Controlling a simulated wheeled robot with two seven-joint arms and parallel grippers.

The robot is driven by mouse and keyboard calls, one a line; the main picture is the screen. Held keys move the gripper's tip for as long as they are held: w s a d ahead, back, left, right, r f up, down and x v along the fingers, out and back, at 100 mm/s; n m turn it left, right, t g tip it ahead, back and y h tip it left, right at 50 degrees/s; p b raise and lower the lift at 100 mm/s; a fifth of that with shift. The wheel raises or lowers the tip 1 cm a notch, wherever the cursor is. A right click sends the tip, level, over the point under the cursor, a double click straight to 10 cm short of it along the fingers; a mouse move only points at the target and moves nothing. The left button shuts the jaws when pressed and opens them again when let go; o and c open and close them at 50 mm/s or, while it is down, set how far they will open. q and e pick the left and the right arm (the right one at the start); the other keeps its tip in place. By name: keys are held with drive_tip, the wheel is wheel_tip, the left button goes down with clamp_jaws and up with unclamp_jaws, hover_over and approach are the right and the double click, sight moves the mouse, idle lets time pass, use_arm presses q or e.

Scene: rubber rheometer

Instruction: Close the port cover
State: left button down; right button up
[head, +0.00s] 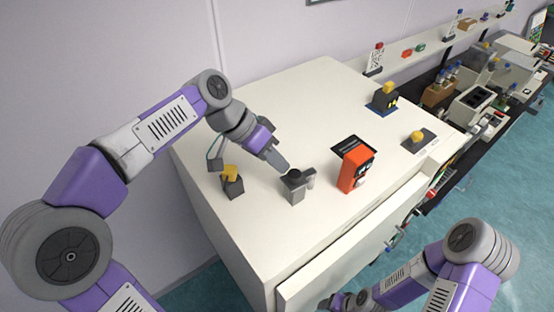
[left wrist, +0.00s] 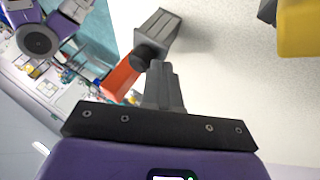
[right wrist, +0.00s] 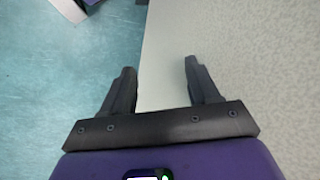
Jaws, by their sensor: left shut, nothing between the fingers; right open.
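A small grey block fixture (head: 296,191) with a dark round piece on top stands on the white machine top; it also shows in the left wrist view (left wrist: 160,28). Which part is the port cover I cannot tell for sure. My left gripper (head: 280,163) is shut and empty, its tips just beside the dark round piece; whether they touch it is unclear. In the left wrist view its fingers (left wrist: 163,85) are together, pointing at the fixture. My right gripper (right wrist: 160,85) is open and empty, low at the machine's front edge.
An orange device (head: 356,169) stands right of the fixture. A dark block with a yellow top (head: 231,184) stands to its left. Another yellow-topped dark block (head: 384,97) and a yellow knob on a grey plate (head: 417,138) are farther right. The back of the white top (head: 300,90) is clear.

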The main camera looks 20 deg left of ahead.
use_arm(q)
drive_tip(key=shift+s+d+f+b, duration=0.1)
drive_tip(key=shift+s+d+b, duration=0.3)
drive_tip(key=shift+s+d, duration=0.1)
drive_tip(key=w+v, duration=0.1)
drive_tip(key=v, duration=0.7)
drive_tip(key=shift+s+p, duration=0.35)
